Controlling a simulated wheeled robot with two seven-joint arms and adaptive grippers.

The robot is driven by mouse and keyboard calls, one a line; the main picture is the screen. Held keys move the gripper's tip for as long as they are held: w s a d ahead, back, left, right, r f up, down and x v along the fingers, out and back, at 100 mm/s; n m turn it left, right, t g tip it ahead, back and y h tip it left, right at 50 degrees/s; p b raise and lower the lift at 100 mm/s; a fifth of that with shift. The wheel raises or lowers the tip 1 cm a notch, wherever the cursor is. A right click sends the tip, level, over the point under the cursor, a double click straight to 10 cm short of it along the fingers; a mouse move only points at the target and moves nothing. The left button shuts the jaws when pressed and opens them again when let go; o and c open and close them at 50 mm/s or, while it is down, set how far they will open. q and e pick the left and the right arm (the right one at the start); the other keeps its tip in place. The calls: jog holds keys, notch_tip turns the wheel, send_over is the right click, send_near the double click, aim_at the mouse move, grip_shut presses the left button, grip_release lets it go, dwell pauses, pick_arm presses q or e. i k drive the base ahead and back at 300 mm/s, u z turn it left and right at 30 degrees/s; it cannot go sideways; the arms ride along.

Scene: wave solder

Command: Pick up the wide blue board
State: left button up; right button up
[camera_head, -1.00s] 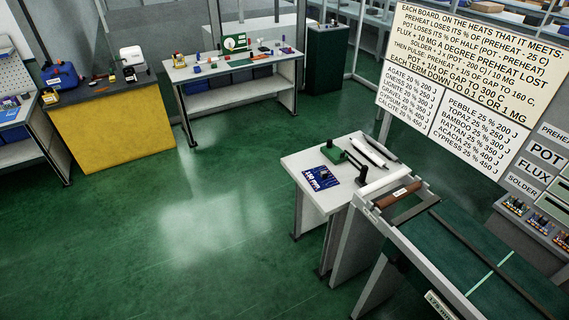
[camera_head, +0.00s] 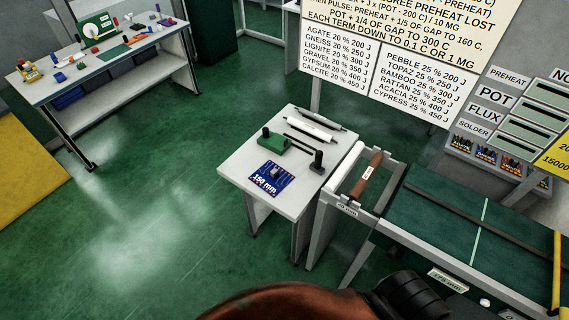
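A blue board (camera_head: 269,179) marked "150 mm" lies flat on the small white table (camera_head: 235,166), near its front edge. A small grey component sits on the board's face. Neither of my grippers shows. A copper-brown and black part of what looks like my own arm crosses the bottom edge, well below the board in the picture and apart from it.
A green fixture with a black knob (camera_head: 270,143), a white roller (camera_head: 311,128) and dark rods share the tabletop. A conveyor frame with a tagged brown bar (camera_head: 368,176) adjoins the table at right. Green floor (camera_head: 150,220) is open at left.

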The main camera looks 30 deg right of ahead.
aim_at(271, 178)
jog(key=z, duration=0.75)
jog(key=i, duration=0.95)
jog(key=z, duration=0.8)
